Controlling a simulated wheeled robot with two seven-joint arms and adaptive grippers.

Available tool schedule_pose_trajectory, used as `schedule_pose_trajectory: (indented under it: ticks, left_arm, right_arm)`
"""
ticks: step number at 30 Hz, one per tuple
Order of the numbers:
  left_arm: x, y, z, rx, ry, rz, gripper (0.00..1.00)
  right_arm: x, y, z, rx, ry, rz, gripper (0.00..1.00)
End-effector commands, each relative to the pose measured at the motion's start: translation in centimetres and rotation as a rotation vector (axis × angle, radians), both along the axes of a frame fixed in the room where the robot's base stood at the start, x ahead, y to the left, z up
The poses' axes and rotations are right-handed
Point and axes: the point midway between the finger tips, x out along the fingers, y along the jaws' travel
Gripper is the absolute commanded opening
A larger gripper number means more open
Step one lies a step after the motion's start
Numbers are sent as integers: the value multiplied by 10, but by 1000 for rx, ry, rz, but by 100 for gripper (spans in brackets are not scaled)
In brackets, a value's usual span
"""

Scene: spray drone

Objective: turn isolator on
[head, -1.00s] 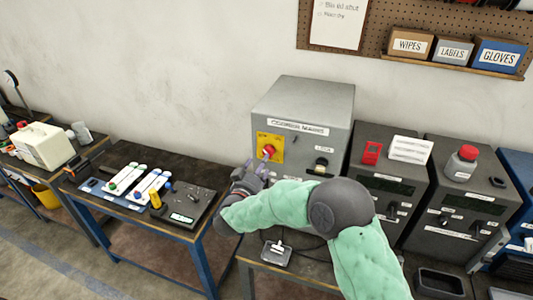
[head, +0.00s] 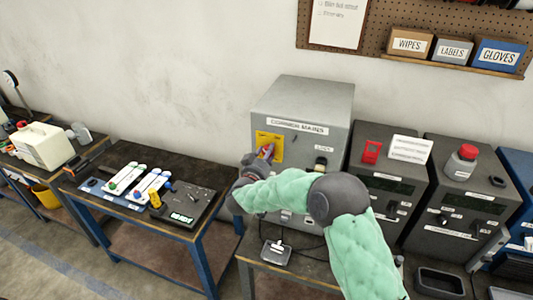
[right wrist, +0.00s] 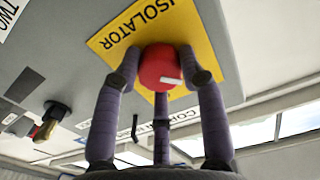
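The isolator is a red round knob (right wrist: 160,67) on a yellow plate (right wrist: 112,36) labelled ISOLATOR. In the head view the yellow plate (head: 277,142) is on the front of the grey cabinet (head: 303,96) labelled mains. My right gripper (head: 262,158) is at the knob and partly covers it. In the right wrist view two purple fingers of my right gripper (right wrist: 161,72) stand on either side of the knob, with a third below it. I cannot tell whether they press on it. My left gripper is not in view.
A black and brass-coloured switch (right wrist: 52,115) is beside the plate. Two dark cabinets stand right of the grey one, one with a red-capped bottle (head: 461,163) on top. A small grey device (head: 276,253) lies on the bench below. A workbench (head: 120,157) with tools stands left.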

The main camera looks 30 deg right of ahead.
Motion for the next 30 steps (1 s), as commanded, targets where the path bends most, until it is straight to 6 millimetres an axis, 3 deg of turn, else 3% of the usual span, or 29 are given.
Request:
schedule_pose_trajectory:
  ticks: [14,30]
  left_arm:
    - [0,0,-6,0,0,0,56]
    - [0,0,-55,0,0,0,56]
  right_arm:
    - [1,-1,6,23,-45,0,7]
    - [-1,-3,6,292,-373,0,7]
